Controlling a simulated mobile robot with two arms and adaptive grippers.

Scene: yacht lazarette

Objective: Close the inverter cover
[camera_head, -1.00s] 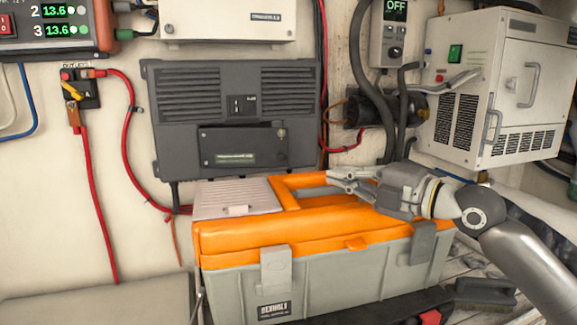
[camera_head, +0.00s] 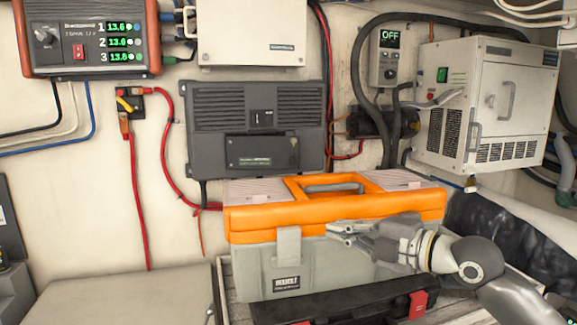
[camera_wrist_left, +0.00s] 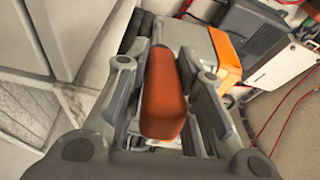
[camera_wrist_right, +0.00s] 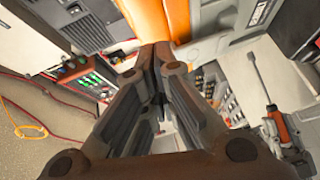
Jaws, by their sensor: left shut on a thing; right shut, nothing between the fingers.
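A dark grey vented unit (camera_head: 215,112), which looks like the inverter, is on the wall left of centre. A labelled panel (camera_head: 262,152) covers its lower front; I cannot tell whether it is fully closed. My right gripper (camera_head: 338,236) is shut and empty in front of the orange-and-grey toolbox (camera_head: 262,218), below and right of the unit. Its closed fingers also fill the right wrist view (camera_wrist_right: 160,58). My left gripper (camera_wrist_left: 163,75) is outside the head view. In the left wrist view it is shut on an orange-red block-like thing (camera_wrist_left: 163,97).
The toolbox stands between me and the wall unit. A black case (camera_head: 345,306) with red latches lies before it. A white cabinet (camera_head: 490,105) hangs on the right. Red cables (camera_head: 165,150) run down the wall on the left. A pale flat surface (camera_head: 120,298) at lower left is clear.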

